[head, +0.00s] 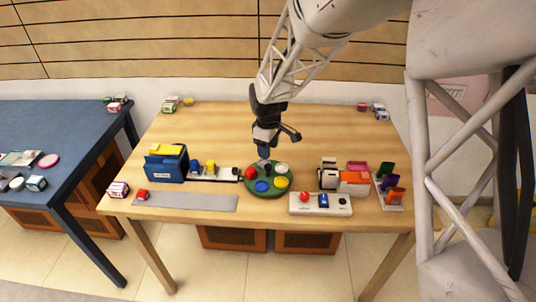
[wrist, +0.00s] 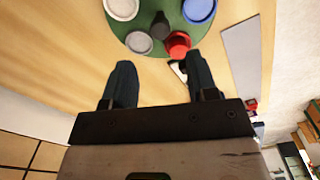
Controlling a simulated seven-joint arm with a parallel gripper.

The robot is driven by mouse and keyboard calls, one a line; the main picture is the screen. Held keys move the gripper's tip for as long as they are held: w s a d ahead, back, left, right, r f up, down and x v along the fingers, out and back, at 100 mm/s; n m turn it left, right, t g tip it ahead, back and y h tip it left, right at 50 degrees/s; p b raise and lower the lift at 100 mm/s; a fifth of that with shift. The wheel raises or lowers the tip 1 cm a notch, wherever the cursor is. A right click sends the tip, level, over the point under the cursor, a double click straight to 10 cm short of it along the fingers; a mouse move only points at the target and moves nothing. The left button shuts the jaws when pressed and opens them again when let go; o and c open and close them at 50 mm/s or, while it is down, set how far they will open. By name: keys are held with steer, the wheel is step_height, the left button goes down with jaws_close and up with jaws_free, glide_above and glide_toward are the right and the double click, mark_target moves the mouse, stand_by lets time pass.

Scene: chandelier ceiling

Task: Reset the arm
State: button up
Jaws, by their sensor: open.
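My gripper (head: 264,152) hangs over the wooden table, above the back edge of a green round tray (head: 255,194). In the wrist view the two dark fingers of my gripper (wrist: 160,80) are apart with nothing between them. The green tray (wrist: 160,38) lies beyond the fingertips. It carries a red piece (wrist: 178,44), a blue disc (wrist: 199,10), a yellow disc (head: 281,183) and a white disc (wrist: 122,8). A dark knob (wrist: 159,25) stands at its middle. The gripper hides part of the tray's back in the head view.
A blue box (head: 167,166) with yellow on top stands left. A white panel (head: 320,203) with a red and a blue piece lies front right. Orange, purple and green items (head: 388,185) stand at the right. The table's back middle (head: 225,125) is clear. A blue table (head: 60,130) stands left.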

steer(key=shift+r, duration=0.35)
stand_by(0.3)
steer(key=shift+s+d+r, duration=0.1)
steer(key=shift+d+r, duration=0.1)
steer(key=s+d+r+m, duration=0.4)
steer(key=s+d+r, duration=0.3)
steer(key=d+r, duration=0.15)
steer(key=s+d+r+m+t, duration=0.1)
steer(key=s+d+r+m, duration=0.1)
steer(key=s, duration=0.7)
steer(key=s+d+r+m, duration=0.3)
steer(key=s+d, duration=0.4)
steer(key=s, duration=0.3)
steer(key=s+d+r+m+t, duration=0.1)
steer(key=s+d+r+m, duration=0.2)
steer(key=s, duration=0.6)
steer(key=shift+s+d+r+m+t, duration=0.3)
steer(key=shift+s+d+m, duration=0.1)
steer(key=shift+d+m, duration=0.55)
